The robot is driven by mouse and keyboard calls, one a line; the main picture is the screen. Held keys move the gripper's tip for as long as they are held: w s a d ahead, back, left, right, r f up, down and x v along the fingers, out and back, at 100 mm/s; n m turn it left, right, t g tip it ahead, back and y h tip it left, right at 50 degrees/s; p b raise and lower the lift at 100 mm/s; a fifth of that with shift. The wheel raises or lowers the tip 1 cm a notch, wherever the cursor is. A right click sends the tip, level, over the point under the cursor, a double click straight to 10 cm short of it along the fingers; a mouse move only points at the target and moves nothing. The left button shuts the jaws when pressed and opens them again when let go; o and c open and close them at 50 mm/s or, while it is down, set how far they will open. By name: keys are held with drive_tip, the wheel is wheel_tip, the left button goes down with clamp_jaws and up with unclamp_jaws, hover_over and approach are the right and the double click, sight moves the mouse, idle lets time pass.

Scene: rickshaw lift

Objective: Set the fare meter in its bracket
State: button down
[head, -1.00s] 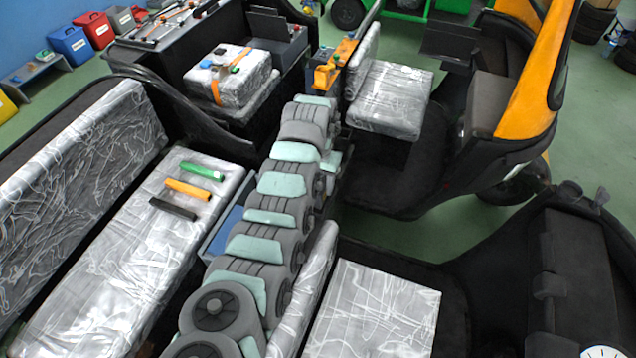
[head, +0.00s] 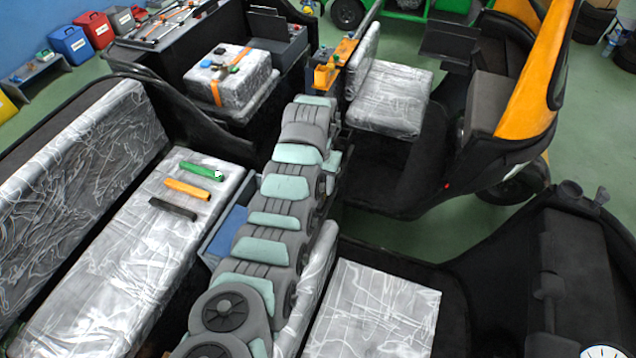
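I cannot make out the fare meter or its bracket for certain. My segmented grey and pale green arm reaches from the bottom up the middle of the view, and its far end stops beside an orange fitting (head: 326,77) by the front seat. An orange bar (head: 347,46) runs behind the fitting along the seat back. A small red spot (head: 447,186) shows on the dark body of the orange-trimmed rickshaw.
Plastic-wrapped seats flank my arm: a long bench (head: 120,265) left, a front seat (head: 392,97), and a near seat (head: 375,310). Green, orange and black grips (head: 187,189) lie on the bench. Green floor (head: 410,245) shows between the vehicles.

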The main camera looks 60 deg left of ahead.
drive_tip(key=shift+s+a+f+b, duration=0.1)
drive_tip(key=shift+f+b, duration=0.65)
drive_tip(key=shift+f, duration=0.75)
idle(1.4)
drive_tip(key=shift+c, duration=2.4)
unclamp_jaws()
drive_tip(key=shift+o, duration=0.2)
drive_tip(key=o, duration=0.4)
drive_tip(key=shift+o, duration=0.2)
drive_tip(key=shift+r, duration=0.1)
drive_tip(key=shift+r+p, duration=1.05)
drive_tip(key=shift+r, duration=2.85)
